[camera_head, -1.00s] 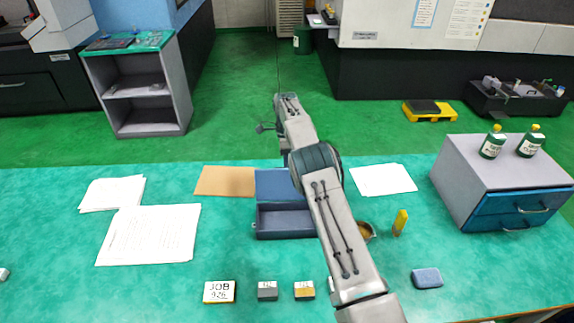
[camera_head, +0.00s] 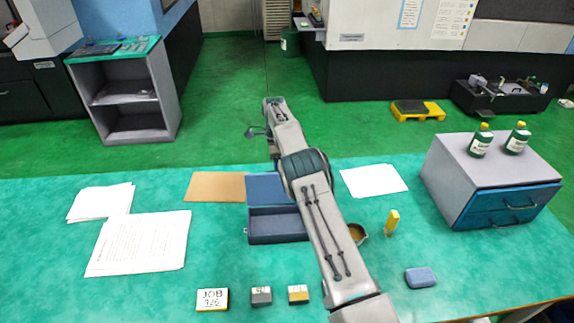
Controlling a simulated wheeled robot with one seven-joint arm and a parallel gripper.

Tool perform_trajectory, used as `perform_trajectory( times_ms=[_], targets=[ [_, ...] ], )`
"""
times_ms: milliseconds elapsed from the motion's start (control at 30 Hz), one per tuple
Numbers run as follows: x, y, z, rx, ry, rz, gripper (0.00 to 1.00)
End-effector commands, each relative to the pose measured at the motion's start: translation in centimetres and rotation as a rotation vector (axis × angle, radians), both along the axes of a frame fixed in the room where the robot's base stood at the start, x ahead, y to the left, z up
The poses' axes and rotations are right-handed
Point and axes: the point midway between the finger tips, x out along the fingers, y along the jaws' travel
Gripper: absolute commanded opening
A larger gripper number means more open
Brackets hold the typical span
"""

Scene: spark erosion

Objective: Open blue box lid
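The blue box (camera_head: 278,238) sits on the green table near the middle. Its lid (camera_head: 267,188) is swung up and back at the far side, and the dark inside of the box shows. A small catch is at the box's left front edge. My arm crosses in front of the right part of the box and lid and hides it.
A brown sheet (camera_head: 215,187) lies left of the lid, white papers (camera_head: 140,243) further left. A small bowl (camera_head: 359,234) and yellow bottle (camera_head: 392,222) stand right of my arm. Small labelled blocks (camera_head: 261,296) line the front. A drawer cabinet (camera_head: 480,185) stands at right.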

Motion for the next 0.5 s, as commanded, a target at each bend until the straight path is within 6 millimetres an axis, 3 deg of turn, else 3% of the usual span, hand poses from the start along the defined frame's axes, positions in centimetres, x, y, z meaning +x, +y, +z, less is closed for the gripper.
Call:
perform_trajectory(
  times_ms=[200,500],
  targets=[
    [0.1,-0.1,3.4,0.001,-0.006,-0.001,0.33],
    [-1.2,-3.2,5.4,0.0,-0.002,-0.004,0.33]
  ],
)
